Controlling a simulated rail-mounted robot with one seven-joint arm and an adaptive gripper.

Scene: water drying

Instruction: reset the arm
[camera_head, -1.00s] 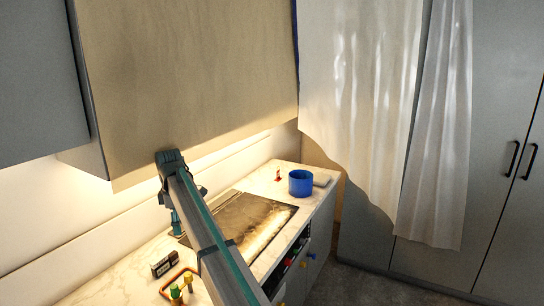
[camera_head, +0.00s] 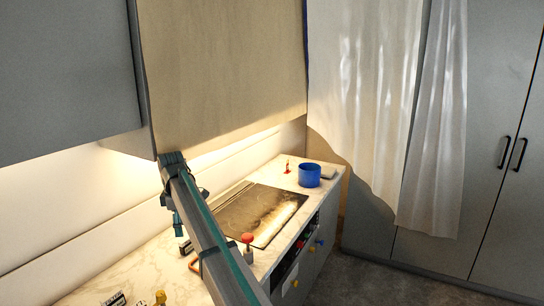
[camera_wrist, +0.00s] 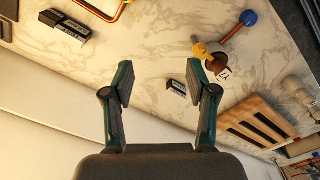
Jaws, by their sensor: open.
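My gripper (camera_wrist: 160,82) is open and empty in the wrist view, its two fingers spread above the marble counter (camera_wrist: 150,45). A small black-and-white block (camera_wrist: 178,87) shows between the fingers, near the right fingertip; no touch is visible. In the head view my arm reaches from the bottom edge up towards the wall cabinet (camera_head: 225,75).
A blue pot (camera_head: 309,175) stands at the counter's far end, beyond the dark hob (camera_head: 255,212). A red-topped piece (camera_head: 248,238) shows beside my arm. The wrist view shows a slatted wooden piece (camera_wrist: 258,120), a yellow piece (camera_wrist: 200,50) and a black device (camera_wrist: 65,22).

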